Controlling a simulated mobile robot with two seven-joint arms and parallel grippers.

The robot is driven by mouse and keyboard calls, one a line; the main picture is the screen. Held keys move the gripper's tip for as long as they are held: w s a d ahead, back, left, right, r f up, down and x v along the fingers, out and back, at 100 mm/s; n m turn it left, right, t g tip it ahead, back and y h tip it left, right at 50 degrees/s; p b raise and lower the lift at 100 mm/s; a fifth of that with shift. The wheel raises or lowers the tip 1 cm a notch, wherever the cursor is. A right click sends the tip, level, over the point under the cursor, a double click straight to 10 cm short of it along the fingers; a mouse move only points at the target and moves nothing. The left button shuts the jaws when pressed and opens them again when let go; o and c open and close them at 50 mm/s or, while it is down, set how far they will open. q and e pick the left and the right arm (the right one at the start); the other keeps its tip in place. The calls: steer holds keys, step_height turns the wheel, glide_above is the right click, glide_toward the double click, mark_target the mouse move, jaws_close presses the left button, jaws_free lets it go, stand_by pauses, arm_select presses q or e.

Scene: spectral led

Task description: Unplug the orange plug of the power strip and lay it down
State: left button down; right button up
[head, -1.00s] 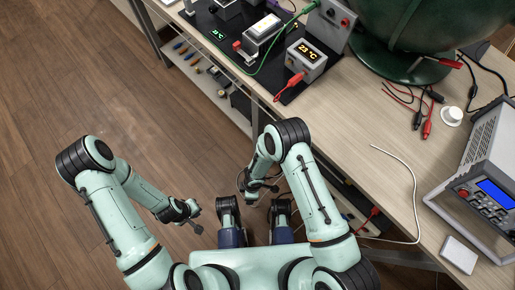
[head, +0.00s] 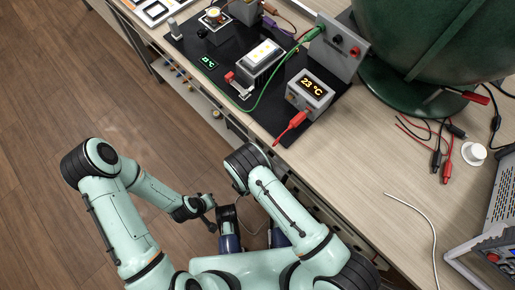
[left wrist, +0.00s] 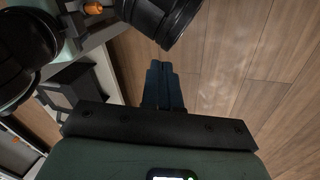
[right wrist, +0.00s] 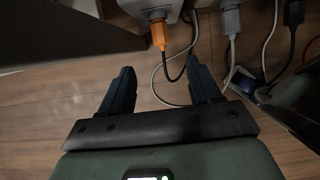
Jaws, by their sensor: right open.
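The orange plug (right wrist: 158,36) sits in the grey power strip (right wrist: 128,6) at the top of the right wrist view, with a dark cable coming from it. My right gripper (right wrist: 160,72) is open and empty. Its two fingers point toward the plug, one on each side of its line, and the plug is still beyond the fingertips. In the head view my right gripper is hidden behind its own arm. My left gripper (left wrist: 160,65) has its fingers together with nothing seen between them, over the floor; plug and strip do not show in the head view.
Other plugs, a grey one (right wrist: 231,20) and a black one (right wrist: 293,12), sit right of the orange plug with hanging cables. The workbench (head: 350,150) above carries instruments and red and black leads. The wooden floor (head: 50,90) at left is clear.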

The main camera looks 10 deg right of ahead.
arm_select(q)
steer(key=s+a+f+b, duration=0.2)
steer(key=f+b, duration=0.3)
steer(key=f, duration=0.3)
steer(key=shift+a+n+g+y+b, duration=0.3)
steer(key=shift+a+n+g+b, duration=0.1)
steer(key=shift+a, duration=0.1)
arm_select(e)
steer(key=x, duration=1.3)
steer(key=shift+d, duration=0.15)
jaws_close()
steer(key=shift+s, duration=0.1)
arm_select(q)
steer(key=shift+r, duration=0.1)
arm_select(e)
steer(key=shift+s+a, duration=0.15)
steer(key=shift+a, duration=0.1)
arm_select(q)
steer(key=shift+r, duration=0.1)
arm_select(e)
steer(key=shift+s+a, duration=0.55)
steer(key=shift+a, duration=0.15)
arm_select(q)
steer(key=shift+r+p, duration=0.1)
steer(key=shift+p, duration=0.2)
arm_select(e)
steer(key=shift+s+a, duration=0.2)
steer(key=shift+a, duration=0.05)
